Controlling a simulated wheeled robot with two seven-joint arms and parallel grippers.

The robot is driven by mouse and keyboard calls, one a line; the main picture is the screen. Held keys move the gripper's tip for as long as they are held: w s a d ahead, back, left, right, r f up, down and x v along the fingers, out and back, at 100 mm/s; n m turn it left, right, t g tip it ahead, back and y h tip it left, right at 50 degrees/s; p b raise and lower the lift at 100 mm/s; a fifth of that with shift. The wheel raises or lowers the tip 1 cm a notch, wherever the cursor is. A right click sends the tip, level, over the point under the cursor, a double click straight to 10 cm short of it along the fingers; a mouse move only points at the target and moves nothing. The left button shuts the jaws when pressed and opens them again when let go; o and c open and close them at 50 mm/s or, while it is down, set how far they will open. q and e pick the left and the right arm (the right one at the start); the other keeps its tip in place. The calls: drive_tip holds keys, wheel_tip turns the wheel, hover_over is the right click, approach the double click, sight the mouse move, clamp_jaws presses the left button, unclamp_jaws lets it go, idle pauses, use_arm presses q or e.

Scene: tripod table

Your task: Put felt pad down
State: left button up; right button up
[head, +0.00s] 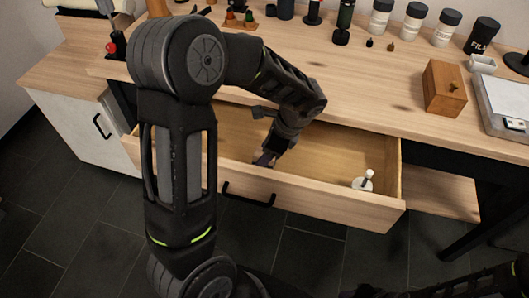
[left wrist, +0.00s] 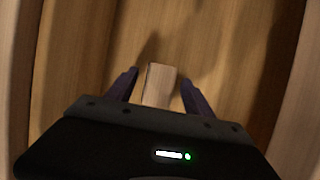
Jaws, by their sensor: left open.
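My left gripper (head: 265,158) reaches down into the open wooden drawer (head: 330,197). In the left wrist view its two dark fingers (left wrist: 160,90) are apart. A small pale tan block (left wrist: 160,84) lies on the drawer's floor between the fingers, with gaps visible on both sides. It may be the felt pad, but I cannot tell for certain. In the head view this block is hidden behind the gripper. My right gripper is not in view.
A small white piece with a stem (head: 363,181) is at the drawer's right end. On the tabletop above stand a wooden box (head: 444,90), a scale (head: 503,105) and several jars and tools. The drawer floor between gripper and white piece looks clear.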

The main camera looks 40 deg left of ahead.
use_arm(q)
drive_tip(key=p+v, duration=0.2)
drive_tip(key=v, duration=1)
idle(0.4)
